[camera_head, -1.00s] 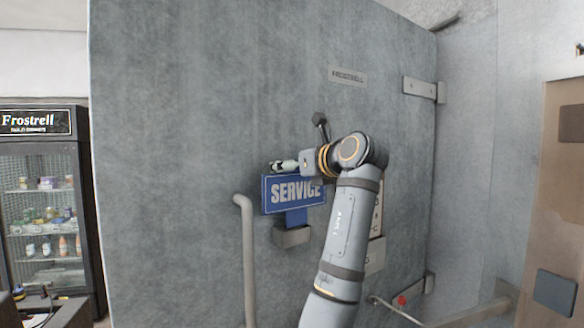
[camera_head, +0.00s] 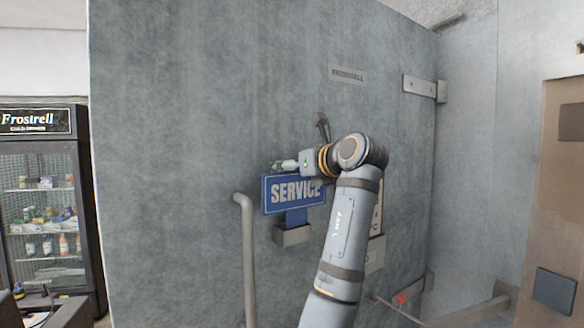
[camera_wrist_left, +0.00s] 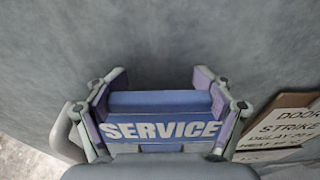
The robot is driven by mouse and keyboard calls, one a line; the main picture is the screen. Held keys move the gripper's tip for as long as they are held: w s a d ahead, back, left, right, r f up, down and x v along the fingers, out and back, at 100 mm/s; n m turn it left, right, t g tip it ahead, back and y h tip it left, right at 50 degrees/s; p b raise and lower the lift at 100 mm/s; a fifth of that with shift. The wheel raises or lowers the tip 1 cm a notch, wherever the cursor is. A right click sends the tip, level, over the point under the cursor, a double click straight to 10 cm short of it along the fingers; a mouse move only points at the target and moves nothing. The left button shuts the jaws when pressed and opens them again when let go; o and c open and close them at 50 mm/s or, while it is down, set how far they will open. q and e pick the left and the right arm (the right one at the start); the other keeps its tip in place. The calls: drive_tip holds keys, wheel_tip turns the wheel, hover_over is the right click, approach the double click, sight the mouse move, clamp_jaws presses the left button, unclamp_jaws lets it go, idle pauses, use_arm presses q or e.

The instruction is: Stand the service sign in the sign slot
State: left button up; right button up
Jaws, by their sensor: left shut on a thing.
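The blue service sign (camera_head: 291,192) with white letters stands upright against the grey door panel in the head view. Its narrow blue stem reaches down to the grey sign slot (camera_head: 293,236), a small bracket on the panel. The stem's lower end is hidden at the slot, so I cannot tell how deep it sits. My left gripper (camera_head: 284,166) is at the sign's top edge. In the left wrist view my left gripper (camera_wrist_left: 158,98) has a finger at each side of the sign (camera_wrist_left: 160,130) and is shut on it. My right gripper is not in view.
A vertical grey pipe handle (camera_head: 247,262) stands just left of the slot. A white notice (camera_wrist_left: 285,128) is on the panel right of the sign. A Frostrell display fridge (camera_head: 42,205) stands far left. The panel above the sign is mostly clear.

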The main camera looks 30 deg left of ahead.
sight(297, 182)
use_arm(q)
drive_tip(key=shift+f+b, duration=0.55)
drive_tip(key=shift+f, duration=0.25)
idle(0.4)
drive_tip(key=shift+f+b, duration=0.8)
drive_tip(key=shift+f, duration=0.35)
idle(0.6)
drive_tip(key=o, duration=1.1)
drive_tip(key=shift+a, duration=0.15)
drive_tip(key=shift+c, duration=0.2)
